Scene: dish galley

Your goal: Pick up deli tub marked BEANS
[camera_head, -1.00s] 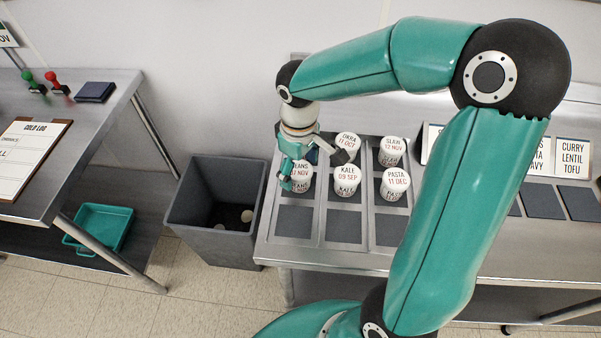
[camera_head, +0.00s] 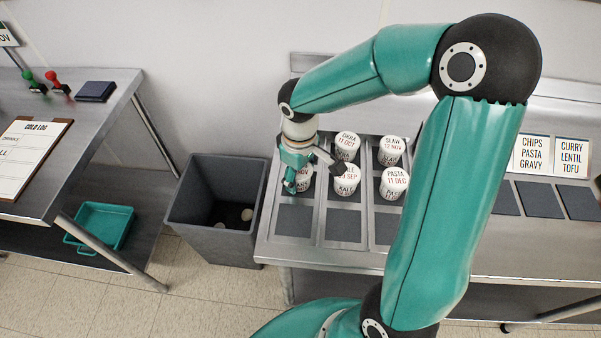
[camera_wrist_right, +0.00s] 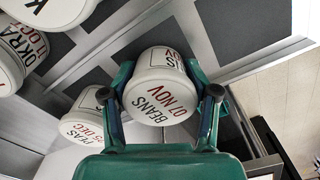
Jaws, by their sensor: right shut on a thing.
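The deli tub marked BEANS (camera_wrist_right: 160,90) is white with a printed lid reading BEANS 07 NOV. In the right wrist view it sits between both fingers of my right gripper (camera_wrist_right: 163,98), which is shut on it. In the head view my right gripper (camera_head: 306,178) covers much of the tub (camera_head: 305,184), at the left column of the steel counter. I cannot tell whether the tub is clear of the counter. My left gripper is not in view.
A PEAS tub (camera_wrist_right: 84,122) is beside BEANS in the wrist view. A grey bin (camera_head: 213,226) stands left of the counter.

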